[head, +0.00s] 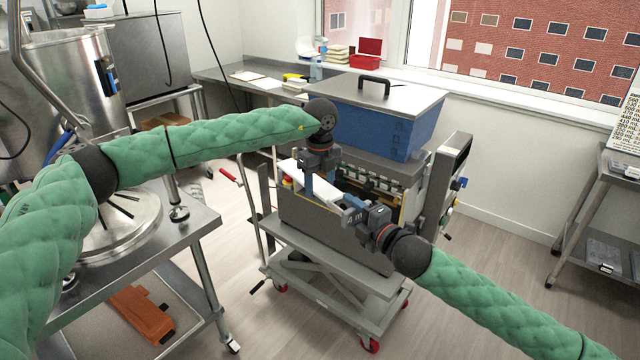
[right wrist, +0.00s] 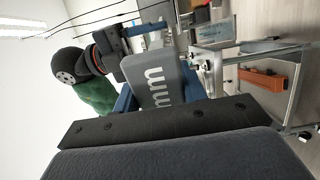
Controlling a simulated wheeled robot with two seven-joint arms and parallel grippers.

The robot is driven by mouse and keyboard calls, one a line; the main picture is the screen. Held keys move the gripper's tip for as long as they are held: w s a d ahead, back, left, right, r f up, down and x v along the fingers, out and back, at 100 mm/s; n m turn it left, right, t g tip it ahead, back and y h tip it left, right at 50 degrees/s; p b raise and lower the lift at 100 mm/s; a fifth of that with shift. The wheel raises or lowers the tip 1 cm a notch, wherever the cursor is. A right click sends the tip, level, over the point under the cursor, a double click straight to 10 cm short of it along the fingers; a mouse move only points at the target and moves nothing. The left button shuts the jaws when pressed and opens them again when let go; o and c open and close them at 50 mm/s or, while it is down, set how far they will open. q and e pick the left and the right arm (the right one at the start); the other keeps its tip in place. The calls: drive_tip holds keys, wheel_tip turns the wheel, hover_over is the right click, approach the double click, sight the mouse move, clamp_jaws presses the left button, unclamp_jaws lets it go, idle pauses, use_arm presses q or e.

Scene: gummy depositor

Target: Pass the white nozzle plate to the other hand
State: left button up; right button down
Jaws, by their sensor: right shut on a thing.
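The white nozzle plate (head: 324,192) is held up in front of the blue-topped machine, slanting down to the right in the head view. Its right end carries a "mm" label, seen close up as a greyish face (right wrist: 165,85) in the right wrist view. My right gripper (head: 354,212) is shut on that labelled end, with blue fingers on both sides of it. My left gripper (head: 318,178) is at the plate farther left, with its blue fingers around it. I cannot tell whether they press on it. The left gripper's dark body (right wrist: 108,55) also shows in the right wrist view.
The gummy depositor with a blue hopper (head: 365,115) stands on a wheeled grey cart (head: 330,300) just behind and below the grippers. A steel table (head: 190,235) is at the left. A shelf rack (head: 590,220) is at the right.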

drive_tip(key=c, duration=0.7)
unclamp_jaws()
